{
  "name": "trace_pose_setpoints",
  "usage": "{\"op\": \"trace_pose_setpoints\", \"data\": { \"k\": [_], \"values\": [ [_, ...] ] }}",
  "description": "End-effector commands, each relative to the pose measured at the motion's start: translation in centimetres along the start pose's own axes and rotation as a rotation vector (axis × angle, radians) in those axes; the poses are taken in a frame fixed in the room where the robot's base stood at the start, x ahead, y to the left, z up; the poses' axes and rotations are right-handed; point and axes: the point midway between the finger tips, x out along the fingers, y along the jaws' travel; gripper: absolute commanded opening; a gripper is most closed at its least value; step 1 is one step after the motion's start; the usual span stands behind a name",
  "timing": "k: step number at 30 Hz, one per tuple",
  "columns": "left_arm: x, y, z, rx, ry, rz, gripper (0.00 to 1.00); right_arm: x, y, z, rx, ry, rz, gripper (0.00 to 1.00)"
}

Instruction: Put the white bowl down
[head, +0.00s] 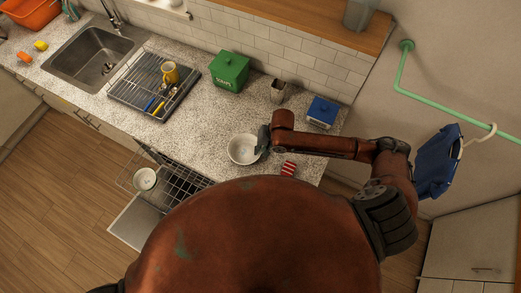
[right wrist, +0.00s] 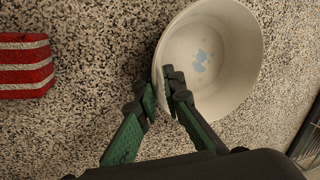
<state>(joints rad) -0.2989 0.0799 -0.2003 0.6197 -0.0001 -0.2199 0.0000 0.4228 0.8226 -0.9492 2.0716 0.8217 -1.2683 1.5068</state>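The white bowl (head: 243,149) is upright over the speckled countertop, left of my right gripper (head: 264,143). In the right wrist view, the bowl (right wrist: 222,55) has blue marks on its inside bottom. There my right gripper (right wrist: 162,88) straddles the near-left rim, one finger inside and one outside, and looks shut on the wall. Whether the bowl's base touches the counter or hangs just above it is unclear. My left gripper is not in view.
A red-and-white striped item (head: 288,168) lies right of the bowl; the open dishwasher rack (head: 188,180) is left below the counter edge, with another bowl (head: 145,179). A green canister (head: 229,71), a metal cup (head: 278,91) and a blue box (head: 322,111) stand behind. Counter left of the bowl is clear.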

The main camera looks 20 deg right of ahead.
Motion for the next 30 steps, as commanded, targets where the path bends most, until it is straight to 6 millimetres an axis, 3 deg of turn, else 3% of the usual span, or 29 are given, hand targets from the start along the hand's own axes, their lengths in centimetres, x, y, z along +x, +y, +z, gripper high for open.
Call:
{"op": "trace_pose_setpoints", "data": {
  "k": [5,16,20,30],
  "values": [
    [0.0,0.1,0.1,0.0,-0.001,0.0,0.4,0.0,0.0,0.0,0.0,0.0,0.0,0.22],
    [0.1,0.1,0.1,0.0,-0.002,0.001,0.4,-0.6,-0.1,0.0,0.0,0.0,-0.001,0.22],
    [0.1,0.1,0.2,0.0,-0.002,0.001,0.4,-2.6,-0.1,-0.1,-0.001,0.002,-0.001,0.22],
    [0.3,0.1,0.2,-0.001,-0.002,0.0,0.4,-9.5,-0.1,-0.1,-0.002,0.003,0.0,0.22]
  ]
}}
